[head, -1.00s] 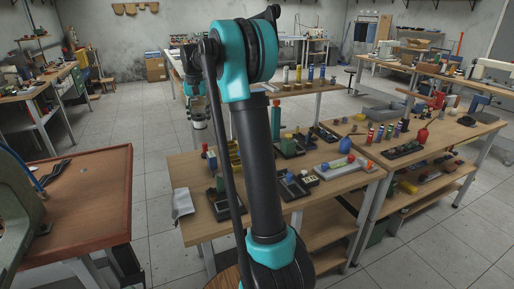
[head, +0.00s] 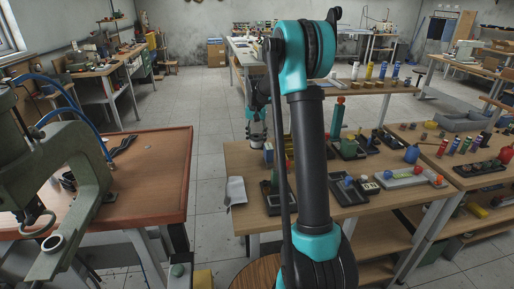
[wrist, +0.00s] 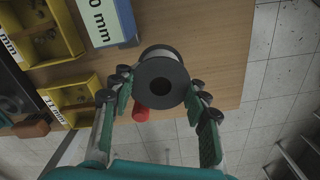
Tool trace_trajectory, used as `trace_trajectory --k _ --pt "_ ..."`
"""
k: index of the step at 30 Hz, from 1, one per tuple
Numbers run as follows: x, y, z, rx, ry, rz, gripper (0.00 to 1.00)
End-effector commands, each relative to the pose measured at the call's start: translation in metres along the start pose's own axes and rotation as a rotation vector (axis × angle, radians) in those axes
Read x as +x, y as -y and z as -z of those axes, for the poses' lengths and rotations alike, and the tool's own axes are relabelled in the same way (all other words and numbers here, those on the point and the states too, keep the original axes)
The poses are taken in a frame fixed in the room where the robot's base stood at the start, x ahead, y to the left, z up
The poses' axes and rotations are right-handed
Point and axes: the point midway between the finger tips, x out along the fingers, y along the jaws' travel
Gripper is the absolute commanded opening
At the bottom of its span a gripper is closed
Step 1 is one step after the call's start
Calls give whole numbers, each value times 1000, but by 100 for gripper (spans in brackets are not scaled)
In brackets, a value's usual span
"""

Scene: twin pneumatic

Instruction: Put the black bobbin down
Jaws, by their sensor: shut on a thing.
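In the wrist view the black bobbin (wrist: 161,84) is held between the fingertips of my gripper (wrist: 161,96). It has a black round flange with a dark hole facing the camera and a pale band behind it. My gripper is shut on it, with one finger on each side. A wooden table top lies beyond the bobbin; I cannot tell the height between them.
In the wrist view yellow bins (wrist: 72,100) with size labels and a blue labelled box (wrist: 108,20) stand at the left. A red cylinder (wrist: 140,112) is just below the bobbin. Bare wood (wrist: 218,40) lies to the right, up to the table's edge.

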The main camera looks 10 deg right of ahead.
Motion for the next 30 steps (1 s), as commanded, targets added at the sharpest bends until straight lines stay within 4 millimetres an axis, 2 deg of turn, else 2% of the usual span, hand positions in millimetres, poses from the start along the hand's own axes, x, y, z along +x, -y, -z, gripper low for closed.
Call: trace_trajectory --k 7,13,24,25,27,30 --pt "17 0 0 0 0 0 23" --pt "43 0 0 0 0 0 23" --pt "48 0 0 0 0 0 23" --pt "48 0 0 0 0 0 44" --pt "48 0 0 0 0 0 53" --pt "47 0 0 0 0 0 54"
